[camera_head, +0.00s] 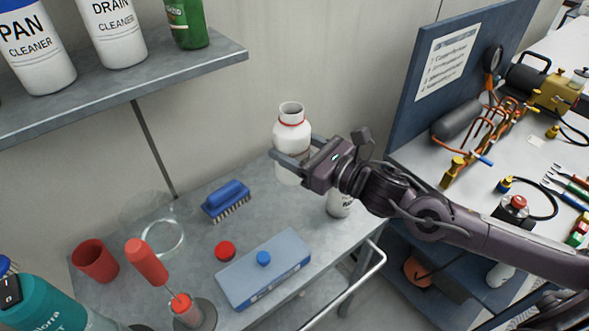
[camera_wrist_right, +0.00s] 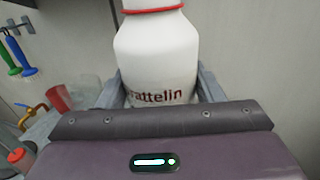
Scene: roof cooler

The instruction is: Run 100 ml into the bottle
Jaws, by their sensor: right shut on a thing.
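A white bottle (camera_head: 291,138) with an open mouth and a red ring at its neck is upright at the back of the grey table (camera_head: 190,262). My right gripper (camera_head: 293,158) is shut around its body; I cannot tell whether its base touches the table. In the right wrist view, the bottle (camera_wrist_right: 157,55) stands between the two fingers, with dark red lettering ending in "rattelin". A red round cap (camera_head: 225,250) lies on the table. A clear vessel (camera_head: 165,236) stands further left. My left gripper is not in view.
A blue brush (camera_head: 227,200), blue-grey box (camera_head: 285,258), red cup (camera_head: 95,260) and teal bottle (camera_head: 40,305) crowd the table. A shelf (camera_head: 190,72) with cleaner bottles overhangs left. A blue panel (camera_head: 425,100) stands right.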

